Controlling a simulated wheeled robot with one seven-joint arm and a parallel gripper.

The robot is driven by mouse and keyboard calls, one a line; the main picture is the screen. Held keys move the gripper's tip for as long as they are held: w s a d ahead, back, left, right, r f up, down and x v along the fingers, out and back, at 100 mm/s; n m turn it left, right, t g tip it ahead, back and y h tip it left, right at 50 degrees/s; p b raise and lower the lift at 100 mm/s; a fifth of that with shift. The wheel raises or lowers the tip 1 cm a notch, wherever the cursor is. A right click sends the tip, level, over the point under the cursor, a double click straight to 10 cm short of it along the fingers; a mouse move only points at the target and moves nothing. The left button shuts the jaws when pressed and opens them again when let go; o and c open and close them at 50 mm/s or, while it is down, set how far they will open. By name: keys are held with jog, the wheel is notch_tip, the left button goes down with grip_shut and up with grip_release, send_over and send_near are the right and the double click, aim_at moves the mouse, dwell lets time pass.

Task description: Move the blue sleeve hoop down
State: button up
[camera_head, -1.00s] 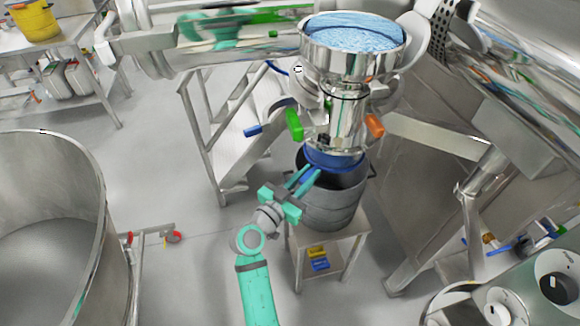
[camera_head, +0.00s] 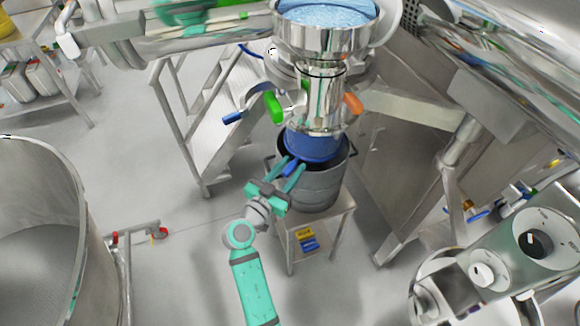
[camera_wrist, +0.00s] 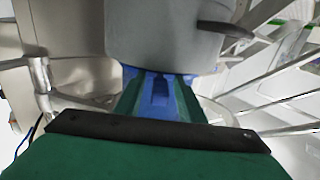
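The blue sleeve hoop (camera_head: 311,150) hangs as a blue band below the shiny metal outlet (camera_head: 322,100), at the mouth of the grey drum (camera_head: 312,190). Its lower edge is partly hidden by the drum rim. A blue tab sticks out from the hoop towards me. My gripper (camera_head: 289,167) reaches it from the front left, one green finger on each side of the tab, and looks shut on it. In the wrist view the blue tab (camera_wrist: 160,92) lies between the two fingers, with the grey drum wall (camera_wrist: 165,35) filling the top middle.
The drum stands on a small metal stand (camera_head: 318,225) with yellow and blue items below its top. Steps with rails (camera_head: 180,125) stand behind left. A large steel vessel (camera_head: 60,200) is at the left. A control panel (camera_head: 530,245) is at the lower right.

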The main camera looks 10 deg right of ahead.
jog(key=v, duration=1.1)
jog(key=shift+d, duration=0.15)
dwell(0.3)
jog(key=s+a+f+n+y, duration=0.3)
jog(key=s+f+n+y, duration=0.65)
jog(key=s+f, duration=0.6)
jog(key=s+a+r+t+y, duration=0.1)
jog(key=s+r, duration=0.4)
jog(key=s, duration=0.4)
jog(key=s+a+r+t+y, duration=0.1)
jog(key=s+r, duration=0.4)
jog(key=s, duration=0.5)
jog(key=shift+m+y, duration=0.35)
jog(key=shift+y, duration=0.2)
